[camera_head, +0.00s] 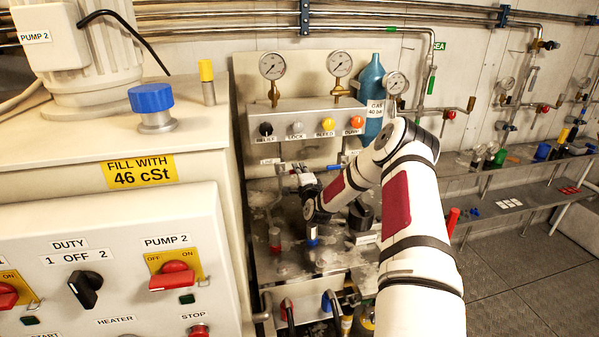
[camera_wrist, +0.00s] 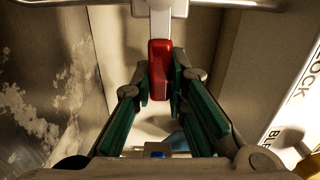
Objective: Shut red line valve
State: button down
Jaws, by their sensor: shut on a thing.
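The red valve handle (camera_wrist: 159,62) stands upright in the wrist view, hanging from a pale metal stem near the top. My gripper (camera_wrist: 160,92) has its green-padded fingers on both sides of the handle's lower part and is shut on it. In the head view my arm reaches over the bench to the front of the gauge panel. There the gripper is small and dark among the fittings, and the handle cannot be made out clearly.
The gauge panel (camera_head: 309,122) carries several coloured knobs close to my gripper. A blue gas cylinder (camera_head: 373,95) stands behind my arm. The pump control cabinet (camera_head: 110,265) fills the left. A shelf (camera_head: 508,190) with small items runs along the right, above open floor.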

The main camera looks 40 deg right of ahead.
jog(key=shift+a+f, duration=0.1)
jog(key=c, duration=1.6)
grip_release()
jog(key=shift+o, duration=0.2)
jog(key=shift+s, duration=0.1)
jog(key=v, duration=1.2)
